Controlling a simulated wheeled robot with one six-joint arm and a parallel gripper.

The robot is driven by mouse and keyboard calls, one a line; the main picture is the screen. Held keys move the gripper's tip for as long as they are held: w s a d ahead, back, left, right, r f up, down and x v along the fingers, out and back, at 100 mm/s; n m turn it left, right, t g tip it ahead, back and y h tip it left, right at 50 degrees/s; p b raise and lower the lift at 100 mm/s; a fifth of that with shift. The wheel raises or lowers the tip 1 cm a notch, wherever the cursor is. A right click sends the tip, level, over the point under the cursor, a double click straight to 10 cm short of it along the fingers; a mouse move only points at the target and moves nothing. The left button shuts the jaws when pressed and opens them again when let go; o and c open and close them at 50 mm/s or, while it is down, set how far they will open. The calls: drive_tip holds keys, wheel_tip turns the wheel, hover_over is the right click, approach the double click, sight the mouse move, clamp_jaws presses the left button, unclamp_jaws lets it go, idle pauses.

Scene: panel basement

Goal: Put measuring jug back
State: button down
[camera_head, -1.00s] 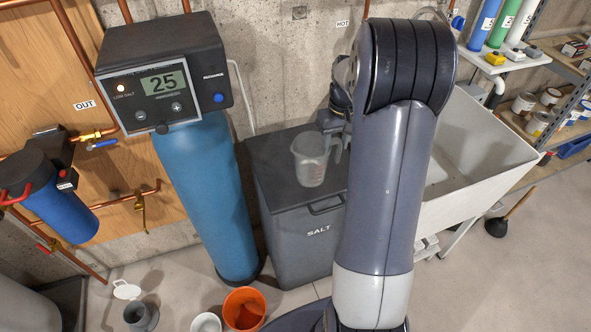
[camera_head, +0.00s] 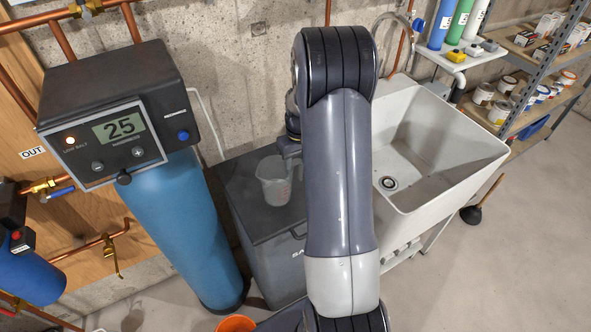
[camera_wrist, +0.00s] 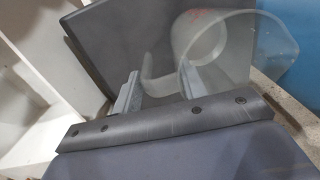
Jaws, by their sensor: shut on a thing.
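The measuring jug (camera_head: 273,181) is clear plastic with red markings and shows over the dark lid of the salt bin (camera_head: 236,213). In the wrist view the jug (camera_wrist: 225,45) fills the upper right, its handle between my two fingers. My gripper (camera_head: 291,160) is shut on the jug's handle; in the wrist view my gripper (camera_wrist: 160,88) shows both fingers beside it. The jug looks upright in the head view. I cannot tell whether its base touches the lid. My arm hides the right part of the bin.
A white utility sink (camera_head: 440,150) stands right of the bin, with a shelf of cans (camera_head: 520,95) beyond. The blue softener tank (camera_head: 180,225) with its display head (camera_head: 120,120) stands close on the left. An orange bucket (camera_head: 236,323) is on the floor in front.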

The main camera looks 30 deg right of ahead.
drive_tip(key=shift+f, duration=1.65)
drive_tip(key=c, duration=0.8)
unclamp_jaws()
drive_tip(key=shift+c, duration=0.2)
drive_tip(key=r, duration=0.8)
drive_tip(key=r+b, duration=0.1)
drive_tip(key=r, duration=0.3)
drive_tip(key=shift+d+r, duration=0.2)
drive_tip(key=shift+d, duration=0.1)
